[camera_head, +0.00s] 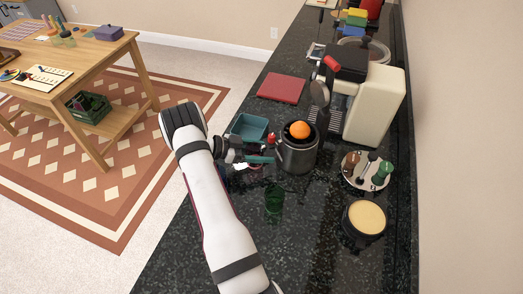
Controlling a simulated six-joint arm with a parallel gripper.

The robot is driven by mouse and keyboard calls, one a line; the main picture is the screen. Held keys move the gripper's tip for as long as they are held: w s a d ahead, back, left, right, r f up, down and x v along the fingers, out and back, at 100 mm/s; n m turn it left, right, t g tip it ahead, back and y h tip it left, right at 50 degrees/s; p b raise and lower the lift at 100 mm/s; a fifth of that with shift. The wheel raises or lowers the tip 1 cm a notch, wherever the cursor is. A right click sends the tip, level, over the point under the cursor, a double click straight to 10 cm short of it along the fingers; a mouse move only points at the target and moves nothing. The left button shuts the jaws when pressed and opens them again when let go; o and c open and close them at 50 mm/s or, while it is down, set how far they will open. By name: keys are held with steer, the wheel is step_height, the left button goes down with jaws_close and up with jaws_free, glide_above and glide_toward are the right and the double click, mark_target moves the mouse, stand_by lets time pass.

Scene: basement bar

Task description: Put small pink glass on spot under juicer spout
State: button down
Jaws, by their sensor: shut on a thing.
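The juicer (298,158) is a dark, rounded machine with an orange on top, standing on the black counter. My gripper (256,160) reaches in from the left, close beside the juicer's left side. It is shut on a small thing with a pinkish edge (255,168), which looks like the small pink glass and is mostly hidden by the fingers. The spout and the spot under it are too small or covered to make out clearly. I cannot tell whether the glass touches the counter.
A green glass (274,203) stands just in front of the juicer. A teal tray (249,128) lies behind my gripper. A cream coffee machine (375,105), a round stand of tools (352,178) and a dark round container (364,219) stand to the right. The front counter is clear.

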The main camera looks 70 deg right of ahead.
steer(key=shift+f, duration=0.15)
steer(key=shift+c, duration=1.7)
jaws_free()
